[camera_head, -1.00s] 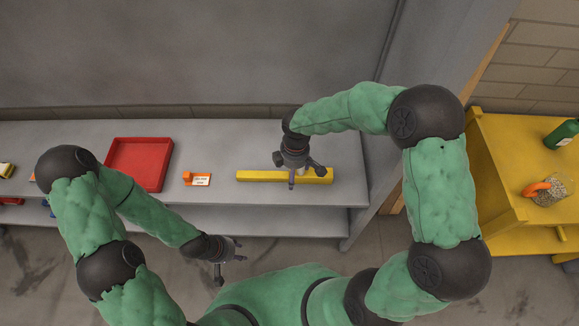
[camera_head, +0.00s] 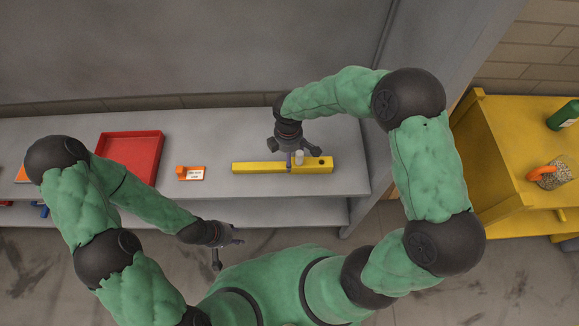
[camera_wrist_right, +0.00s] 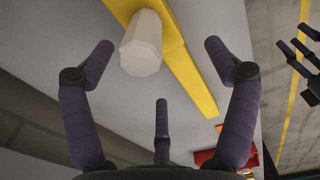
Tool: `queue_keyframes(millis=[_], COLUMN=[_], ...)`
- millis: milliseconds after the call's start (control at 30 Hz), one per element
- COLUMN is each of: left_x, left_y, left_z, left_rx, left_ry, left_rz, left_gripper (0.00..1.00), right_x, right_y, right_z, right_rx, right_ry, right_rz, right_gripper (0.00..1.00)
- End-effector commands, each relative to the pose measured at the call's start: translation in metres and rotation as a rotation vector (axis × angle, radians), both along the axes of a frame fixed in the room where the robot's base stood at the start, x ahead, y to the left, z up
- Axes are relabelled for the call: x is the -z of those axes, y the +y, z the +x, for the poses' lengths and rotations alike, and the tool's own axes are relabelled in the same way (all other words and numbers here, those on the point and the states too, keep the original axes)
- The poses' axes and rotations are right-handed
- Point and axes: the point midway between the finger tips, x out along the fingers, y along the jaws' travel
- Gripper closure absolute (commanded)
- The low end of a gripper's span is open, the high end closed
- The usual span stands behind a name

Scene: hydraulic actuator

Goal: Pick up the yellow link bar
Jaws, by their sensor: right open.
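The yellow link bar (camera_head: 255,168) lies flat along the front part of the grey shelf top. It has a dark hole near its right end and a white peg (camera_head: 299,158) standing near it. My right gripper (camera_head: 300,152) is over the bar's right half, its fingers spread open and empty. In the right wrist view the open fingers (camera_wrist_right: 160,66) point toward the white peg (camera_wrist_right: 142,45) and the bar (camera_wrist_right: 190,80), apart from both. My left gripper (camera_head: 228,252) hangs open and empty in front of the shelf, and also shows at the right wrist view's right edge (camera_wrist_right: 300,55).
A red tray (camera_head: 130,157) and an orange piece with a white label (camera_head: 190,173) stand left of the bar on the shelf. A wall rises behind. A yellow bench (camera_head: 500,150) with a green bottle (camera_head: 563,115) and a jar (camera_head: 550,176) stands at the right.

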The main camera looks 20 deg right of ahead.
Motion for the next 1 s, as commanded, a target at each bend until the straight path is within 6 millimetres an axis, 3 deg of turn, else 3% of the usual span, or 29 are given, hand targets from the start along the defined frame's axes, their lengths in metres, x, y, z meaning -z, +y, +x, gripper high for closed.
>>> queue_keyframes(millis=[333, 600, 667, 900, 1000], left_x=[0.027, 0.026, 0.026, 0.026, 0.026], left_y=[0.000, 0.000, 0.000, 0.000, 0.000], left_z=[0.000, 0.000, 0.000, 0.000, 0.000], left_rx=[0.000, 0.000, 0.000, 0.000, 0.000], left_ry=[0.000, 0.000, 0.000, 0.000, 0.000], left_rz=[0.000, 0.000, 0.000, 0.000, 0.000], left_gripper=[0.60, 0.60, 0.60, 0.60, 0.60], right_x=[0.046, 0.048, 0.048, 0.048, 0.048], right_y=[-0.004, -0.004, -0.004, -0.004, -0.004], right_z=[-0.001, 0.000, 0.000, -0.001, -0.001], right_rx=[-0.001, 0.000, 0.000, 0.000, 0.000], right_ry=[0.003, 0.001, 0.001, 0.002, 0.002], right_rz=[0.000, 0.000, 0.000, 0.000, 0.000], right_gripper=[0.13, 0.13, 0.27, 0.92, 0.93])
